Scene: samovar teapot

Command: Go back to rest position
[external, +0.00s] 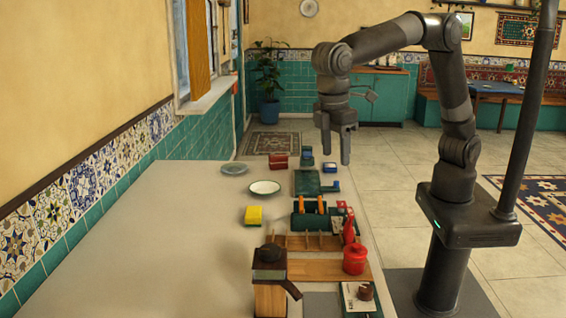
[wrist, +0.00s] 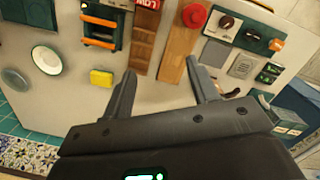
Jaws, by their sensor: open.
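My gripper (external: 337,154) hangs above the far part of the counter in the external view, fingers pointing down. Its two fingers are spread apart with nothing between them. In the wrist view the open fingers (wrist: 160,68) reach up over the counter, well above the objects. A wooden box-like item with a dark top and a side spout (external: 270,290) stands at the near end of the counter. A red canister (external: 355,260) stands to its right on a wooden board (external: 315,270).
The counter (external: 170,250) is bare on its left side. A yellow block (external: 253,215), a white bowl (external: 265,187), a grey plate (external: 234,169) and a dark green box with orange bars (external: 309,221) are on it. A tiled wall and window border its left.

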